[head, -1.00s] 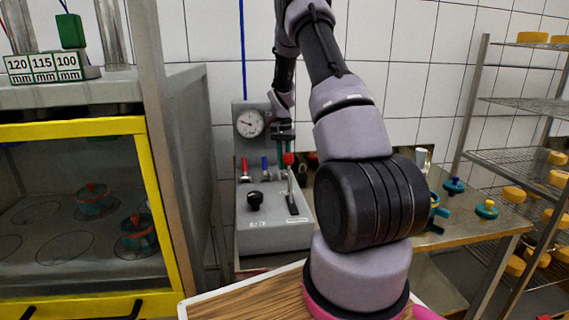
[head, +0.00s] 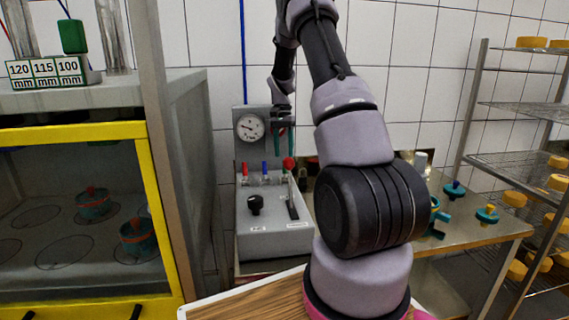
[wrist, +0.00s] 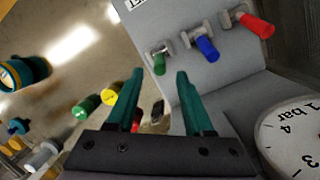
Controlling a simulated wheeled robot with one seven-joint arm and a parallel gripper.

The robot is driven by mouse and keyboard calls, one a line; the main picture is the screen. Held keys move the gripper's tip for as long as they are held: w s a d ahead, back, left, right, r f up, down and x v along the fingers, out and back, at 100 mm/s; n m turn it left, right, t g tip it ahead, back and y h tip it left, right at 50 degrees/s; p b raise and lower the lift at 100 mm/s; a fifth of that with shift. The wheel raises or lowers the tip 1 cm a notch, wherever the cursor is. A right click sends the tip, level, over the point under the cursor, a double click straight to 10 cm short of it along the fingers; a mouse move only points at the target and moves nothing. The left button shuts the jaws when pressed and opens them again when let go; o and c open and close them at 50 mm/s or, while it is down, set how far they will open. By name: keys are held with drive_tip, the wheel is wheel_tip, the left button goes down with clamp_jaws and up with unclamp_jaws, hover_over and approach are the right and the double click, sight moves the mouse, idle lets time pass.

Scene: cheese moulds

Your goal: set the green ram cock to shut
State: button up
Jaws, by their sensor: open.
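The green ram cock (wrist: 159,62) is on the upright face of the grey control box (head: 270,240), left of a blue cock (wrist: 207,47) and a red cock (wrist: 257,24) in the wrist view. Its short green handle points down in that picture, at a different angle from the red one. In the head view I cannot clearly make it out near my fingers. My gripper (wrist: 160,75) is open and empty, its teal fingertips apart on either side of the line to the green cock. It also hangs above the box in the head view (head: 284,146). I see no contact.
A pressure gauge (head: 250,127) is on the panel beside my gripper. A red-knobbed lever (head: 289,162) and a black knob (head: 255,204) stand on the box. A yellow-framed cabinet (head: 75,130) is left; a steel table (head: 480,236) and cheese rack (head: 518,107) are right.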

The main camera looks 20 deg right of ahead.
drive_tip(key=shift+w+d+r, duration=0.1)
drive_tip(key=shift+w+r, duration=0.1)
drive_tip(key=shift+r, duration=0.95)
drive_tip(key=shift+w+r, duration=0.2)
drive_tip(key=shift+r, duration=0.9)
